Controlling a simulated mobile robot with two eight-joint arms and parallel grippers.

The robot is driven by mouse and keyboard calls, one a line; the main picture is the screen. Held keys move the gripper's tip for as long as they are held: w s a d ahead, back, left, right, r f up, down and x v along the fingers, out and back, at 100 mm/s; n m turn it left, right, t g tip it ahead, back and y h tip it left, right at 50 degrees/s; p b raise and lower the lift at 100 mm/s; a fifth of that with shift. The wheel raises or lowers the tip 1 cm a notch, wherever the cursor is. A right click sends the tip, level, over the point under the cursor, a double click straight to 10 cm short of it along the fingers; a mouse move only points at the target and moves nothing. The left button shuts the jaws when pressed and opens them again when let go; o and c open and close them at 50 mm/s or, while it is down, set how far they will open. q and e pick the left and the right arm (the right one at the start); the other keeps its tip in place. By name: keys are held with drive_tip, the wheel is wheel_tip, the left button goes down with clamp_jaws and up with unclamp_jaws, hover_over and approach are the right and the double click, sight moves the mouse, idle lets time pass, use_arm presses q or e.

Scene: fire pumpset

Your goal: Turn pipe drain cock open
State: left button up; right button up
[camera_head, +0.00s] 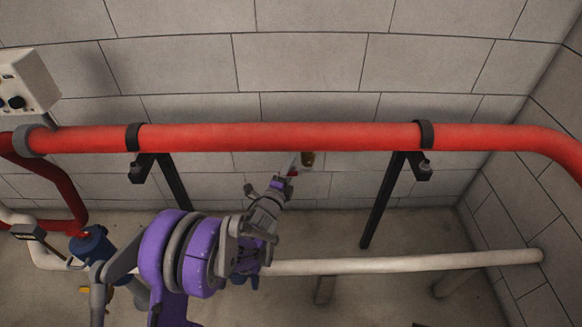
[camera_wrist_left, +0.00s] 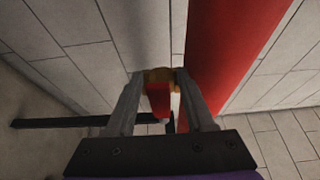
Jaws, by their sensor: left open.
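The drain cock (camera_head: 308,158) is a small brass fitting just under the red horizontal pipe, near its middle. In the left wrist view its brass body (camera_wrist_left: 160,76) and red handle (camera_wrist_left: 158,101) show between the fingers. My left gripper (camera_head: 293,164) reaches up to the cock from below. In the left wrist view the gripper (camera_wrist_left: 160,74) is open, with one finger on each side of the cock. I cannot tell whether the fingers touch it. Part of the handle is hidden in the head view. My right gripper is not in view.
The red pipe (camera_head: 230,137) runs along the wall, close above the gripper. Black brackets (camera_head: 380,205) hold it on both sides. A white pipe (camera_head: 400,263) runs low near the floor. A blue fitting (camera_head: 90,245) and a grey box (camera_head: 27,82) are at left.

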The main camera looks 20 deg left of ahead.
use_arm(q)
clamp_jaws()
idle(1.3)
